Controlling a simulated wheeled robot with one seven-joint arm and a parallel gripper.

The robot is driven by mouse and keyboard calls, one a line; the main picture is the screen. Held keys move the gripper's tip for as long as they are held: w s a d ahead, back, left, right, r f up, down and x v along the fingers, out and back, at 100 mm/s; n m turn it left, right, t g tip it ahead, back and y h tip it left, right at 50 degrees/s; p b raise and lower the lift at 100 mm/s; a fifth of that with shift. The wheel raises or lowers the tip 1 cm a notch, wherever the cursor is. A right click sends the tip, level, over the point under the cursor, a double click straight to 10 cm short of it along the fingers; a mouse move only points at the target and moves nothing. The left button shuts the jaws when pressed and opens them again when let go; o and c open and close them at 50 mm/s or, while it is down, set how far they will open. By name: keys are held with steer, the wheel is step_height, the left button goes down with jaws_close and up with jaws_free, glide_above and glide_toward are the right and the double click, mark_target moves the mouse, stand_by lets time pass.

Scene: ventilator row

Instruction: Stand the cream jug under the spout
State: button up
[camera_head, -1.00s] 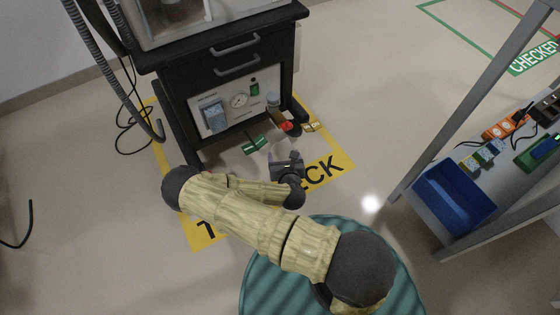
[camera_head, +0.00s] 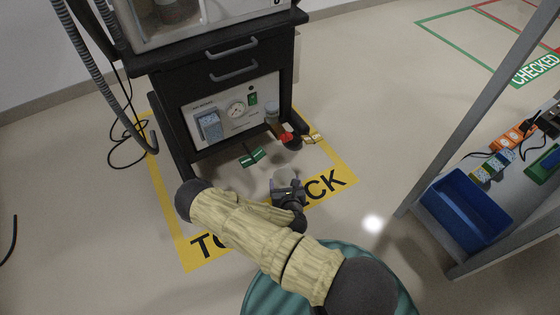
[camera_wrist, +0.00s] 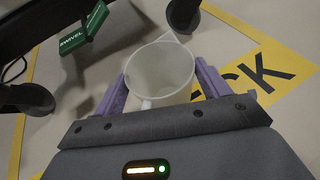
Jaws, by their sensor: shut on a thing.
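The cream jug (camera_wrist: 160,72) is a pale, open-topped vessel in the wrist view. Its mouth faces the camera, with a pouring lip at the top right and what looks like its handle at the lower rim. My gripper (camera_wrist: 160,88) is shut on it, with a purple finger on each side. In the head view my gripper (camera_head: 288,187) is over the yellow floor marking in front of the black cart, and the jug (camera_head: 285,175) shows small at its far side.
The black cart (camera_head: 226,60) carries a front panel with a gauge (camera_head: 237,109). A rack with a blue bin (camera_head: 465,208) stands at the right. Floor between is clear.

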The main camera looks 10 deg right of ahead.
steer(key=w+b, duration=0.3)
steer(key=w, duration=0.6)
steer(key=shift+d+b, duration=0.35)
steer(key=shift+b+x, duration=2.2)
steer(key=shift+x, duration=0.15)
steer(key=o, duration=1.3)
steer(key=shift+c, duration=0.2)
steer(key=shift+r, duration=0.1)
